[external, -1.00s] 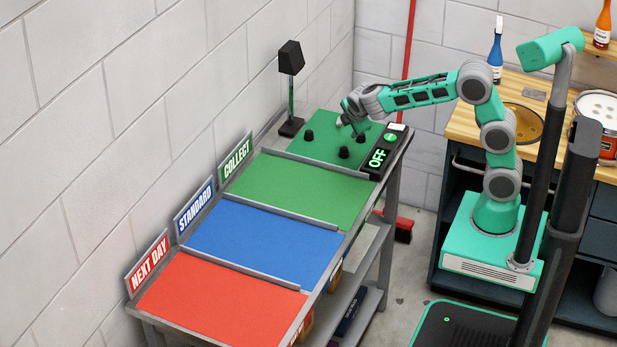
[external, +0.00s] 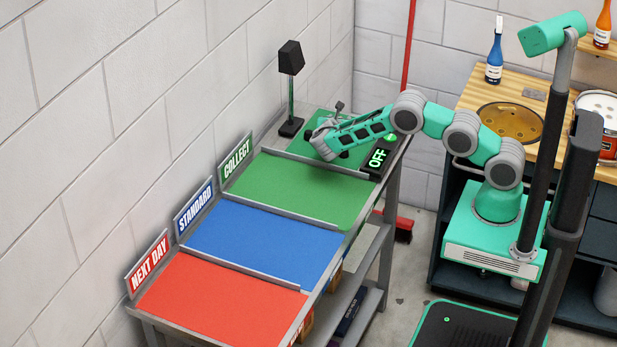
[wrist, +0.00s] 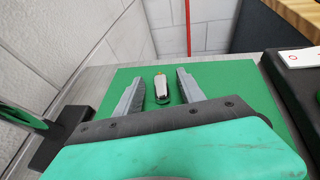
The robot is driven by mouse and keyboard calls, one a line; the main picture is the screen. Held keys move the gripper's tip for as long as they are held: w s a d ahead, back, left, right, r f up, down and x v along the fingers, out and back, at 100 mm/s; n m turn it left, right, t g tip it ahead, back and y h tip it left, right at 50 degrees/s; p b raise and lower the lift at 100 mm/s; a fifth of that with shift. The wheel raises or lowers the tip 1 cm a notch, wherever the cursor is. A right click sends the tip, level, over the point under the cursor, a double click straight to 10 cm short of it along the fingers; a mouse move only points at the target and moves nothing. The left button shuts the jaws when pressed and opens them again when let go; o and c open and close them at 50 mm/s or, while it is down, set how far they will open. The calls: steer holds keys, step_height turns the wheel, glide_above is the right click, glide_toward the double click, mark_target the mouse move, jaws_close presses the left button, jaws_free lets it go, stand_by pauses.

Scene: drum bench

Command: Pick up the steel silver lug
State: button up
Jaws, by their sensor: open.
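The steel silver lug (wrist: 161,90) is a small, shiny, elongated piece on the green mat (wrist: 200,73) in the wrist view. It shows between the two grey fingers of my gripper (wrist: 160,78), with green visible on both sides of it. The fingers are apart and do not appear to touch it. In the external view my arm reaches over the green surface at the far end of the bench. The wrist covers much of that surface, so I cannot make out the lug there.
A black lamp-like stand (external: 290,90) stands left of my gripper. An "OFF" panel (external: 379,158) lies to its right. Green COLLECT (external: 300,190), blue STANDARD (external: 265,243) and red NEXT DAY (external: 220,302) areas are clear. A block wall (external: 120,120) borders the bench.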

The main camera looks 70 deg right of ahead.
steer(key=shift+c, duration=0.5)
jaws_close()
